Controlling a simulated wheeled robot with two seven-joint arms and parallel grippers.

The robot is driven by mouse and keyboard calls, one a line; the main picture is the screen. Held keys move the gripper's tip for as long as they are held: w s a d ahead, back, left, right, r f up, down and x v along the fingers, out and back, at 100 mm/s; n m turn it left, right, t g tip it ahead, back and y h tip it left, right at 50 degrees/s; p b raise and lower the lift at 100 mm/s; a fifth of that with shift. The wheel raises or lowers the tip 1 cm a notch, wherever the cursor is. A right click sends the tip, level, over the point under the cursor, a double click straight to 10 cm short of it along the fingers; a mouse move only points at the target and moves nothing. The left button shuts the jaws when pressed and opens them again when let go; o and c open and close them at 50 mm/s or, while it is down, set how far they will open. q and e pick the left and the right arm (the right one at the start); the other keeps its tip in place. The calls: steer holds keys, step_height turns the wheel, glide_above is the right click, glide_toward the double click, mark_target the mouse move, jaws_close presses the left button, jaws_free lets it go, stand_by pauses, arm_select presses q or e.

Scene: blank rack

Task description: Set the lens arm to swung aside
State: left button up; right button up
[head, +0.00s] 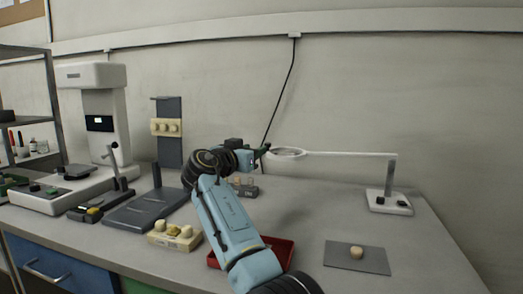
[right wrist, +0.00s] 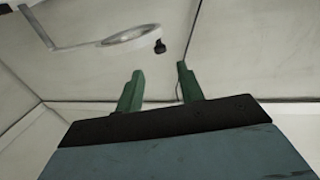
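The lens arm (head: 345,154) is a white bar reaching left from its stand (head: 389,201) at the right of the table. It ends in a round ring lens (head: 288,153). In the right wrist view the lens (right wrist: 130,36) shows with a small black knob (right wrist: 160,46) on its rim. My right gripper (head: 262,154) is just left of the lens. In the wrist view its green fingers (right wrist: 160,80) are apart, with nothing held, and the knob appears beyond the tips. My left gripper is not in view.
A red tray (head: 281,252) lies partly behind my right arm. A grey plate (head: 357,258) with a beige knob is at the front right. A cream block (head: 175,236) stands left of my arm. A white machine (head: 104,112) stands at the back left. The right tabletop is fairly clear.

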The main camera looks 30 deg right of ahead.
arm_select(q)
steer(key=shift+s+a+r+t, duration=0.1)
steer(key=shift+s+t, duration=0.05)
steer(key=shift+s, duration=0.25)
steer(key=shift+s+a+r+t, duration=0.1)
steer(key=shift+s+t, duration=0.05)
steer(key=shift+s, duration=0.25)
arm_select(e)
steer(key=v, duration=0.4)
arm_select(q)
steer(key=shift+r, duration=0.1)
